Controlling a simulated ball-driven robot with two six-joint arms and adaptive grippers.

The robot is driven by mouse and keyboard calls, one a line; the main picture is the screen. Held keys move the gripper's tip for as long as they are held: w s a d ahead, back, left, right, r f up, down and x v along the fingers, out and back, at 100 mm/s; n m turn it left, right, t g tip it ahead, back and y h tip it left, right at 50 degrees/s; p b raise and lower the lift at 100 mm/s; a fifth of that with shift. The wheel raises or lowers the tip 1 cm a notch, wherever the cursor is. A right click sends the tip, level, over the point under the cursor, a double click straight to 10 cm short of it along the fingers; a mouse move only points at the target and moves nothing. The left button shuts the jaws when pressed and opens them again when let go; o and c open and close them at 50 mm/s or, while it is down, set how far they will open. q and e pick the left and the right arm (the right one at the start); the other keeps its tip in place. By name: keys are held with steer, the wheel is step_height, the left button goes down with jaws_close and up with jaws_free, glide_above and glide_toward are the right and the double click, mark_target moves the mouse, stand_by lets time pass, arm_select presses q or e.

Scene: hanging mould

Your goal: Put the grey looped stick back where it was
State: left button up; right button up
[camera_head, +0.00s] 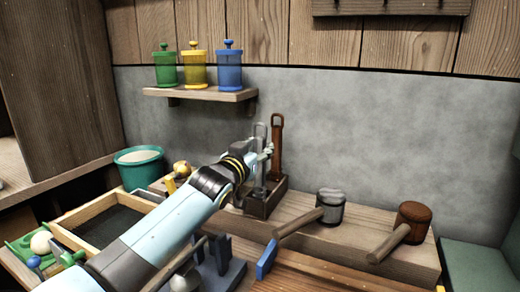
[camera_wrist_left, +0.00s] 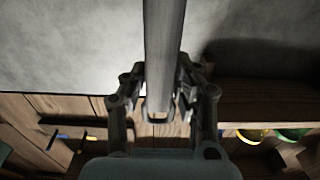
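The grey looped stick (camera_head: 259,160) stands upright at the wooden holder (camera_head: 265,205) on the bench, beside a brown looped stick (camera_head: 277,145). Its lower end is inside the holder's outline; I cannot tell whether it rests on the bottom. My left gripper (camera_head: 265,153) is at the stick's upper part, with its fingers on either side. In the left wrist view the grey stick (camera_wrist_left: 164,45) runs between the fingers of my left gripper (camera_wrist_left: 163,88), which look closed against it, and its loop shows below. My right gripper is not in view.
Two mallets, one grey-headed (camera_head: 331,205) and one brown-headed (camera_head: 412,222), lie right of the holder. A shelf (camera_head: 200,94) with green, yellow and blue jars is above left. A green pot (camera_head: 139,168) and a wooden-framed tray (camera_head: 108,222) are left of my arm.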

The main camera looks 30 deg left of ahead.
arm_select(q)
steer(key=shift+o, duration=1.3)
steer(key=shift+r, duration=0.2)
steer(key=s+b, duration=0.1)
steer(key=s, duration=1.1)
steer(key=shift+d+f+b, duration=0.15)
steer(key=shift+d+b, duration=0.15)
steer(key=shift+b, duration=0.05)
